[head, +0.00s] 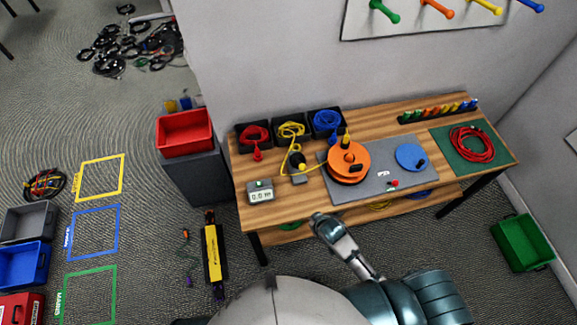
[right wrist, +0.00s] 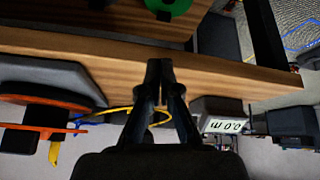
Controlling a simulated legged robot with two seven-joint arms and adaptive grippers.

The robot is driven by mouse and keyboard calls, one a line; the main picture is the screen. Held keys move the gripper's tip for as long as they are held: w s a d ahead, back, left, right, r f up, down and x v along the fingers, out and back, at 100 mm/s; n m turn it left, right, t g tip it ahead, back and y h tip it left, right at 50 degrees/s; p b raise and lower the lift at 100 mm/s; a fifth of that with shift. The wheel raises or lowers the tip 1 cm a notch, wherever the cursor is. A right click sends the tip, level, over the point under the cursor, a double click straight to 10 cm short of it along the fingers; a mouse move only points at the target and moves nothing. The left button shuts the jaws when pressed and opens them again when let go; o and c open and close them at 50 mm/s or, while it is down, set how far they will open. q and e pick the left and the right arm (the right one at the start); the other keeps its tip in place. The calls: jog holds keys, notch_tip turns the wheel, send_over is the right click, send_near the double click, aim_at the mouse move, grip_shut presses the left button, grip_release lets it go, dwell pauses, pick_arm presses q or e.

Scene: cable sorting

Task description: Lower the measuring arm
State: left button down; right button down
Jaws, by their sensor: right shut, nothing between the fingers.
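The measuring unit (head: 298,163) stands on the left part of the table, with a dark upright part and a yellow cable (head: 311,171) running beside or through it; its arm is too small to tell its angle. A grey display box (head: 261,197) reading 0.0 m sits to its left at the front edge; it also shows in the right wrist view (right wrist: 222,118). My right gripper (head: 320,220) is in front of the table's front edge, apart from the unit. In the right wrist view its fingers (right wrist: 160,72) are together and empty. My left gripper is not in view.
An orange reel (head: 348,160) and blue disc (head: 410,156) lie on a grey mat (head: 373,180). Bins with red, yellow and blue cables line the table's back. A red cable (head: 471,144) lies on a green mat (head: 503,155). The table's front edge (right wrist: 226,78) is close.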

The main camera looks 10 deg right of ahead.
jog(key=w+r+n+t, duration=0.1)
jog(key=w+r, duration=0.3)
jog(key=r, duration=0.3)
jog(key=w+a+r+n+t+y, duration=0.1)
jog(key=w+r+t, duration=0.1)
jog(key=r, duration=0.6)
jog(key=w+a+r+n+t, duration=0.1)
jog(key=w+r+t, duration=0.1)
jog(key=w+r, duration=0.3)
notch_tip(320, 180, up, 3)
jog(key=shift+w+f+y, duration=0.2)
jog(key=shift+w+y, duration=0.1)
jog(key=shift+a, duration=0.15)
jog(key=shift+w, duration=0.1)
send_over(301, 163)
jog(key=a, duration=0.3)
notch_tip(301, 163, down, 6)
jog(key=shift+s+d+f+p, duration=0.6)
jog(key=shift+s+d+f, duration=0.2)
jog(key=shift+s+d, duration=0.2)
jog(key=shift+d+f, duration=0.1)
jog(key=shift+f, duration=0.05)
